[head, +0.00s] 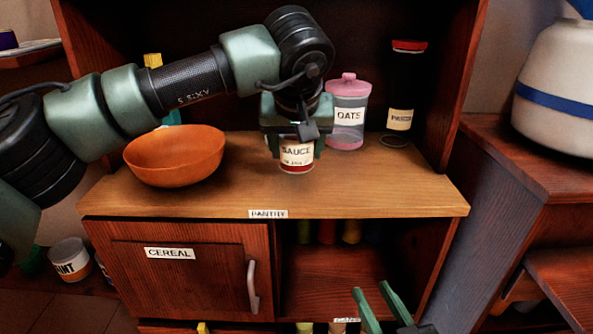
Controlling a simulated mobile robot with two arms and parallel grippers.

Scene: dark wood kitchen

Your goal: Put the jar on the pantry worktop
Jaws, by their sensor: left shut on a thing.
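A jar labelled SAUCE (296,153), with a white label and red contents, is upright between the fingers of my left gripper (298,145). The gripper comes down on it from above and hides its top. The jar is at the pantry worktop (330,195), a light wood surface marked PANTRY; I cannot tell whether its base touches the wood. My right gripper (371,288) shows at the bottom edge, its two green fingers apart and empty, in front of the cabinet.
On the worktop, an orange bowl (175,157) stands left, a pink-lidded OATS jar (347,115) behind the sauce jar, and a dark red-lidded jar (404,80) at back right. The front right of the worktop is clear. Below are a CEREAL door (190,285) and an open shelf.

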